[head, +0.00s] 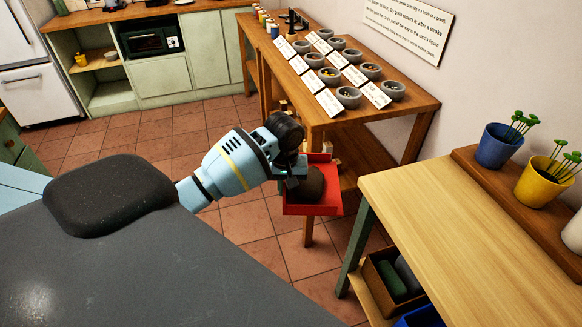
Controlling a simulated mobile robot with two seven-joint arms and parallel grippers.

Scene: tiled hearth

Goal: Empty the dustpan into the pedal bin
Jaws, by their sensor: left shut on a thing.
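My left gripper (296,178) is shut on the red dustpan (316,210) and holds it in the air over the tiled floor. The dustpan is beside the front legs of the long wooden table. A dark brown, rounded mass (313,184) shows inside the dustpan; I cannot tell whether it is a heap of dirt. The gripper hides part of the dustpan's left side. No pedal bin can be made out in the head view. My right gripper is not in view.
The wooden table (415,103) with several grey bowls and cards stands behind the dustpan. A light wooden worktop (455,215) is at right, with a shelf of potted plants (497,145). Green cabinets (160,75) stand at the back left. Tiled floor (130,140) is clear in between.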

